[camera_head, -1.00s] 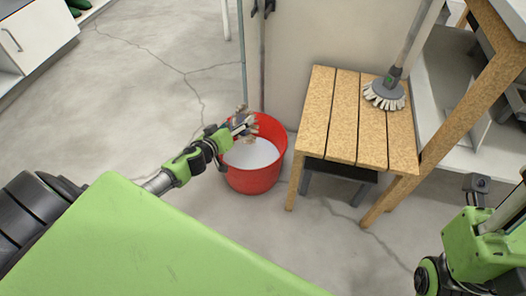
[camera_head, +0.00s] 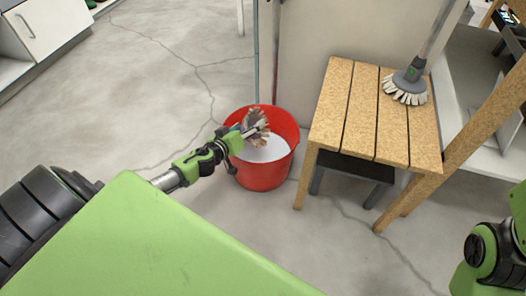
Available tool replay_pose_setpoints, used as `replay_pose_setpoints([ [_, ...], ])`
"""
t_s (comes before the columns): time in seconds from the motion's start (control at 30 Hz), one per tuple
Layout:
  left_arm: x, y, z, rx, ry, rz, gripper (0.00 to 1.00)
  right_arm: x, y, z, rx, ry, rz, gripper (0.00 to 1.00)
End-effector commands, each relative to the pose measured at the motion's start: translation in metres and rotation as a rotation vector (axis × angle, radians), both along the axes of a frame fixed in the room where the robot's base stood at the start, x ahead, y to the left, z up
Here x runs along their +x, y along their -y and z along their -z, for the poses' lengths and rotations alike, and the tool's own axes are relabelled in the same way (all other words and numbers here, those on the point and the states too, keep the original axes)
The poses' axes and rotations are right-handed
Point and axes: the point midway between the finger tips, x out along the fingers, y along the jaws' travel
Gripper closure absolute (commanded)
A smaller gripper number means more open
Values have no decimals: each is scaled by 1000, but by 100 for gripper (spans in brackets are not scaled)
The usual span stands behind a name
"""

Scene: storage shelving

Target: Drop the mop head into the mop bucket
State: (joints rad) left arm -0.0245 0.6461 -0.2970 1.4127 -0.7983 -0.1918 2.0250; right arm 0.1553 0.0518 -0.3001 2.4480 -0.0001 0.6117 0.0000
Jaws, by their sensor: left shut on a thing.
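A red bucket (camera_head: 262,178) with a pale inside stands on the floor, left of a wooden slatted stool. My left gripper (camera_head: 250,131) is shut on a mop head (camera_head: 257,122) with whitish and brownish strands. It holds the mop head over the bucket's opening, near its back left part; whether the strands touch anything inside cannot be told. Another mop (camera_head: 405,86), with a grey head and white strands, stands on the stool top, its handle rising to the upper right. My right arm shows at the right edge, but its gripper is out of view.
The wooden stool (camera_head: 345,110) stands close to the right of the bucket. A pale panel (camera_head: 310,60) is behind them. A wooden frame (camera_head: 470,120) and shelving stand at the right. A white cabinet (camera_head: 40,35) is at the upper left. The cracked concrete floor at left is clear.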

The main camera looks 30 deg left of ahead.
Motion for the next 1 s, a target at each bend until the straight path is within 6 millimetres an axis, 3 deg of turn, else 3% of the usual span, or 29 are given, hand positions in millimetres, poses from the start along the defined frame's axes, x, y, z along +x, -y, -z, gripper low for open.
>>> replay_pose_setpoints([
  [0.07,1,0,-1,0,2,0,63,0,0,0,0,0,0,59],
  [0.1,1,0,-1,0,2,0,31,0,0,0,0,0,0,59],
  [0.17,1,0,-1,0,1,0,17,0,0,0,0,0,0,59],
  [0.57,-8,-2,0,3,-4,-3,17,0,0,0,0,-2,0,59],
  [1.0,-75,4,-24,-1,-5,-1,17,0,0,0,0,-1,0,59],
])
